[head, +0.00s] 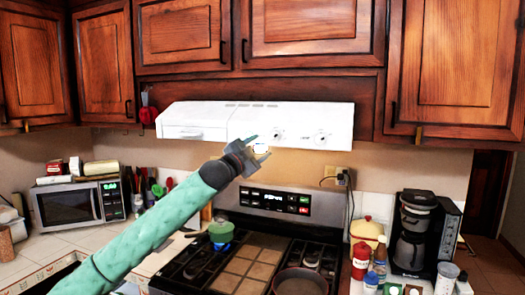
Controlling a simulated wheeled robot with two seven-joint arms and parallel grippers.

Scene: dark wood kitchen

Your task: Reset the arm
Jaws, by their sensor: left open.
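My left arm, in a mint green sleeve, reaches up from the bottom left of the head view. Its grey left gripper (257,150) is raised in front of the range hood (255,121), above the stove's back panel. The gripper's fingers are apart and nothing shows between them. My right gripper is not in the head view.
The stove (245,265) below holds a green pot (220,232) and a dark pan (300,281). A microwave (80,203) stands at left. A coffee maker (412,235), a red bottle (361,260) and small containers crowd the right counter. Wooden cabinets (455,60) hang above.

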